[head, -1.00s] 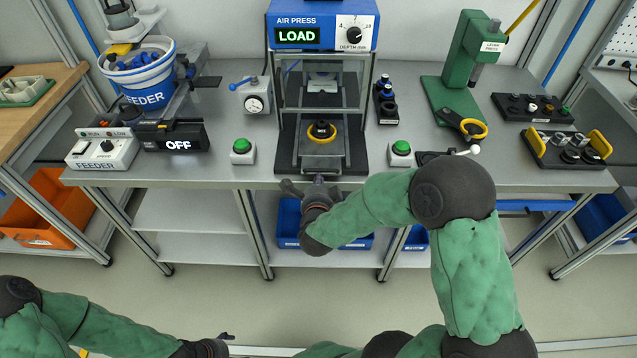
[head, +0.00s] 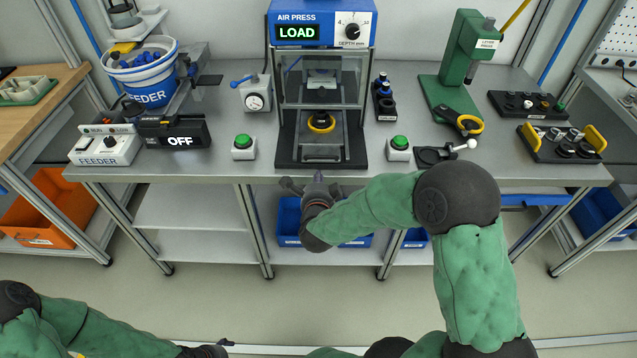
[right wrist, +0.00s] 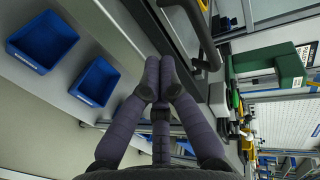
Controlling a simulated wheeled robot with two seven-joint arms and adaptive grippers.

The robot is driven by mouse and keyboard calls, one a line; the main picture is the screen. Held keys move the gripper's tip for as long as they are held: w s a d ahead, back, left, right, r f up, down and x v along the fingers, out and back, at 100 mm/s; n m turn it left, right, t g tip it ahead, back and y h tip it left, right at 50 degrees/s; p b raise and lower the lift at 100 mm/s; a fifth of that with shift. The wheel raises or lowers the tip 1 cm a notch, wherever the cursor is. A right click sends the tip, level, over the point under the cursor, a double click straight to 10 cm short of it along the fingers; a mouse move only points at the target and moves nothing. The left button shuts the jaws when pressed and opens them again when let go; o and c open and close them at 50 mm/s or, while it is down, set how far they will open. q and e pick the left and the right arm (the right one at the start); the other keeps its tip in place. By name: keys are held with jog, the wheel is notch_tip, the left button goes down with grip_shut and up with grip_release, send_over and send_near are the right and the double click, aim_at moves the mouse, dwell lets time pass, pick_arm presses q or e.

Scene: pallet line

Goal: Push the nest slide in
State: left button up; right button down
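The nest slide (head: 322,152) sits in the air press (head: 322,32), whose display reads LOAD. A part with a yellow ring (head: 321,122) sits on it, inside the press frame's front. My right gripper (head: 318,177) is at the table's front edge, just in front of the press base. In the right wrist view its fingers (right wrist: 160,95) meet at the tips with nothing visible between them. I cannot tell whether they touch the slide. My left gripper (head: 222,345) is low at the bottom edge, far from the press; its fingers are too small to read.
Green buttons stand left (head: 243,142) and right (head: 399,142) of the press. A feeder with a bucket (head: 150,92) is at left. A green lever press (head: 464,50) and black part trays (head: 562,143) are at right. Blue bins (head: 289,215) sit below the tabletop.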

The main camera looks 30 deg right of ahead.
jog(key=p+v, duration=0.3)
jog(key=v, duration=0.6)
jog(key=c, duration=1.9)
grip_release()
jog(key=shift+s+a+r+p, duration=0.2)
jog(key=shift+s+r+p, duration=0.05)
jog(key=shift+s+p, duration=0.05)
jog(key=shift+c, duration=0.2)
jog(key=o, duration=0.5)
jog(key=shift+s+a, duration=0.1)
jog(key=shift+s, duration=0.05)
jog(key=n, duration=0.1)
jog(key=n+p, duration=0.1)
jog(key=n, duration=0.1)
jog(key=shift+r+n, duration=0.3)
jog(key=shift+r, duration=0.05)
jog(key=n+p, duration=0.8)
jog(key=n, duration=2.4)
send_near(320, 157)
jog(key=f, duration=0.1)
jog(key=shift+t, duration=0.4)
jog(key=b+x, duration=0.2)
jog(key=x, duration=0.8)
jog(key=shift+d+r, duration=0.15)
jog(key=shift+d, duration=0.05)
pick_arm(q)
notch_tip(320, 157, up, 11)
jog(key=shift+s+a+f, duration=0.15)
jog(key=shift+s+f, duration=0.05)
jog(key=shift+s, duration=0.05)
